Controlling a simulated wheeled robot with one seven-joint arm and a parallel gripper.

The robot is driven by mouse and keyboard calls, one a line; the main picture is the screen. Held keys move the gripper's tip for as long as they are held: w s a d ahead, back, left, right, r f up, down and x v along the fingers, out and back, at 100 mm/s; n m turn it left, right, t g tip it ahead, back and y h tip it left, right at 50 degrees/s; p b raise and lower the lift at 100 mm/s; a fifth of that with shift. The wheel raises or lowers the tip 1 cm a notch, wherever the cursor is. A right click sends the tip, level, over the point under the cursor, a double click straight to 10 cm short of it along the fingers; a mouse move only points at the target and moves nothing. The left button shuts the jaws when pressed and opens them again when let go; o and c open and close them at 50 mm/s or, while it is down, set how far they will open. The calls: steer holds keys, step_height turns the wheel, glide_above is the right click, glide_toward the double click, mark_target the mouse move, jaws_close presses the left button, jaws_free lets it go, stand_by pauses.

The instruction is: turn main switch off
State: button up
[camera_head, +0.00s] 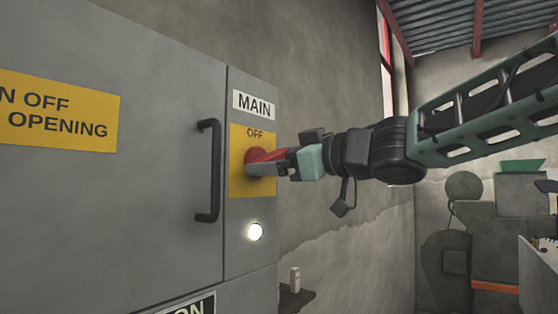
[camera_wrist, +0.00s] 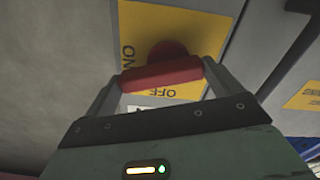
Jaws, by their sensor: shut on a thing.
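The main switch is a red handle (camera_head: 262,155) on a yellow plate (camera_head: 238,180) under the MAIN label (camera_head: 254,105). OFF is printed at the plate's top in the head view. The wrist view shows the red handle (camera_wrist: 162,76) as a bar lying across the picture on a round red base, with ON to its left and OFF below, upside down. My gripper (camera_head: 268,164) is shut on the handle, with one finger at each end of the bar in the wrist view. Which way the handle points is hard to tell.
A black door handle (camera_head: 213,170) stands on the grey cabinet (camera_head: 170,220) just left of the switch. A round lamp (camera_head: 255,231) below the switch glows white. A small shelf (camera_head: 295,298) sits lower right of the cabinet.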

steer(key=n, duration=0.3)
steer(key=shift+s+a+r+n, duration=0.1)
steer(key=shift+r+n, duration=0.05)
steer(key=shift+n, duration=0.25)
steer(key=n+b, duration=0.1)
steer(key=n, duration=0.2)
steer(key=shift+s+a+n, duration=0.1)
steer(key=shift+n, duration=0.2)
steer(key=n, duration=0.2)
steer(key=n+b, duration=0.1)
steer(key=n, duration=0.1)
steer(key=n+b, duration=0.1)
steer(key=n, duration=0.1)
steer(key=shift+s+a+r, duration=0.15)
steer(key=shift+s, duration=0.1)
steer(key=shift+n, duration=0.3)
steer(key=o, duration=0.7)
steer(key=b+v, duration=1.5)
steer(key=v, duration=0.2)
steer(key=shift+b, duration=0.35)
